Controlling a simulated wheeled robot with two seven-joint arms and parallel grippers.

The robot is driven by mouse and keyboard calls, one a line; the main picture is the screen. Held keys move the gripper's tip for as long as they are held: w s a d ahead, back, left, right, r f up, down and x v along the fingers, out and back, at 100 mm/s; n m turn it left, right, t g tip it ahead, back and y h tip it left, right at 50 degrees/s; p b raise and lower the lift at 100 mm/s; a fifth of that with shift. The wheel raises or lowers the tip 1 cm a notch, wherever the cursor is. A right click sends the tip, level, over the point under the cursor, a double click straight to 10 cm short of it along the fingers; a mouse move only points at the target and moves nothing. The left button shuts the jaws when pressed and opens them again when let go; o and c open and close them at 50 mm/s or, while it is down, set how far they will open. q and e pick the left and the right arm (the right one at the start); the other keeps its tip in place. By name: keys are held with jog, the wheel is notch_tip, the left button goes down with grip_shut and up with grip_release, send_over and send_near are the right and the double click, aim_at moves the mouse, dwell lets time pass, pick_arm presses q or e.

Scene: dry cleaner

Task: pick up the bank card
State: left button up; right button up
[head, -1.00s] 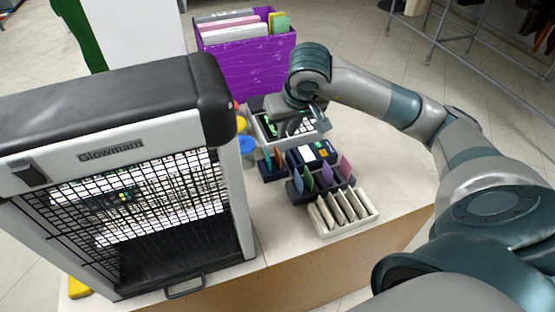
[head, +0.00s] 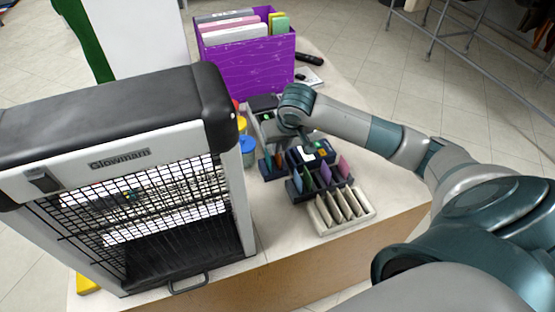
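Several thin coloured cards stand upright in a dark card holder (head: 322,190) on the counter. They include a purple card (head: 325,174) and a pink card (head: 345,166). A smaller dark holder (head: 272,170) to its left holds more upright cards. I cannot tell which one is the bank card. My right gripper (head: 309,147) points down just behind the dark holder, over a dark blue item with a white patch. Its fingers are small and partly hidden by the wrist, so its opening and any contact are unclear. My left gripper is not in view.
A large Glowmarn heater-like unit (head: 120,158) with a mesh front fills the left. A beige slotted tray (head: 341,210) stands near the counter's front edge. Jars, including a blue one (head: 247,145), stand beside the unit. A purple file box (head: 248,65) stands behind.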

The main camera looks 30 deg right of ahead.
aim_at(277, 160)
jog(key=shift+w+f+p, duration=0.2)
jog(key=shift+f+p, duration=0.35)
jog(key=p+x, duration=0.1)
jog(key=x, duration=0.2)
jog(key=shift+a+p, duration=0.2)
jog(key=shift+p, duration=0.1)
jog(key=shift+w+d+f, duration=0.1)
jog(key=shift+w+f, duration=0.1)
jog(key=shift+f, duration=0.3)
grip_shut()
jog(key=shift+r, duration=0.15)
